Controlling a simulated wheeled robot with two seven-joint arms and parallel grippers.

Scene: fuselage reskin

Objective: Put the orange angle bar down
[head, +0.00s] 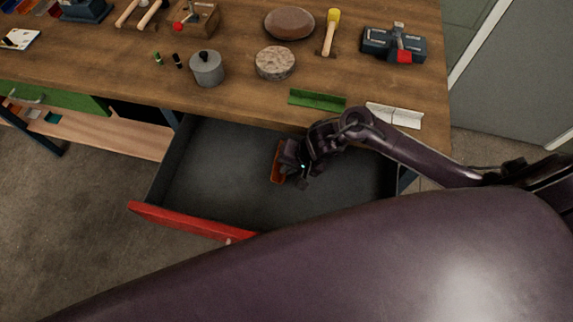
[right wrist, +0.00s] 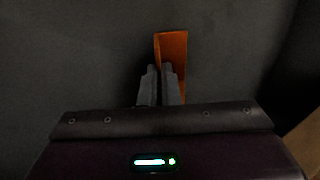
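The orange angle bar (head: 277,163) is inside the open drawer under the workbench, near the middle of its width. My right gripper (head: 284,161) reaches down into the drawer at the bar. In the right wrist view the two fingers (right wrist: 161,88) are close together with the thin upright flange of the orange bar (right wrist: 173,48) between them, so they look shut on it. The bar's far end sticks out past the fingertips; the rest is hidden behind the gripper. I cannot tell whether the bar touches the drawer floor (head: 215,165). My left gripper is not in view.
The drawer has a red front (head: 185,219) and dark side walls. Its floor is bare left of the gripper. On the workbench (head: 225,104) above lie a green angle bar (head: 317,99), a white angle bar (head: 394,115), a grey pot (head: 206,68), a round stone-like disc (head: 275,63) and a mallet (head: 331,31).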

